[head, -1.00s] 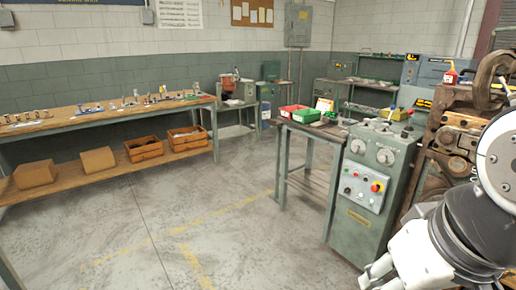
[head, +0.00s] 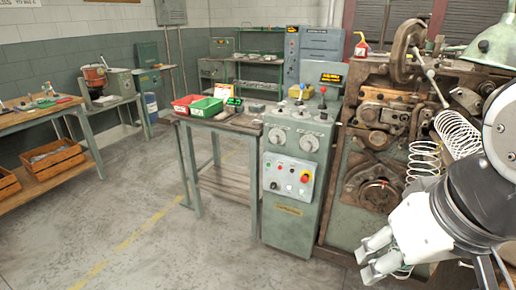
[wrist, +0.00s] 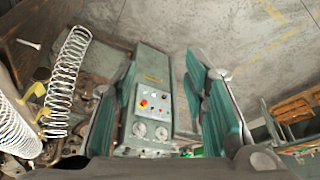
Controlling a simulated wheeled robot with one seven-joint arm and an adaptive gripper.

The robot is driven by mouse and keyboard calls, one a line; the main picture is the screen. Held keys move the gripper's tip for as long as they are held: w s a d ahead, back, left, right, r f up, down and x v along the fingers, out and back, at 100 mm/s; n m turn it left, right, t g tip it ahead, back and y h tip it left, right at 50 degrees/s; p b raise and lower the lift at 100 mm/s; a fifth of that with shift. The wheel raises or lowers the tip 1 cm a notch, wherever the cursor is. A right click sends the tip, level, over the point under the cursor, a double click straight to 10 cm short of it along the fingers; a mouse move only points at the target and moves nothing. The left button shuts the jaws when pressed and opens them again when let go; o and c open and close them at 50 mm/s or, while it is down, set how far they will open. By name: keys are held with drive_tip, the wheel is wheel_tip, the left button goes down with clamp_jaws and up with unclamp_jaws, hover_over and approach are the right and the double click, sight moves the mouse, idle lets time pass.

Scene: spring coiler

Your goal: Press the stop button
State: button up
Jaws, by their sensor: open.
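A red mushroom button on a yellow base (head: 305,178) sits on the right part of a pale panel (head: 281,192) on the front of the green control cabinet (head: 284,222). The same button (wrist: 143,103) shows between my fingers in the wrist view, upside down. Small lamps and other buttons sit beside it. My gripper (head: 366,258) is open and empty, low and to the right of the panel in the head view. It is apart from the button. No stop label is readable.
The coiling machine (head: 375,150) stands right of the cabinet, with wire coils (head: 457,133) near my arm. A bench with red and green bins (head: 206,107) stands left of the cabinet. Free floor (head: 150,235) lies in front and to the left.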

drive_tip(key=shift+a, duration=0.1)
clamp_jaws()
idle(1.2)
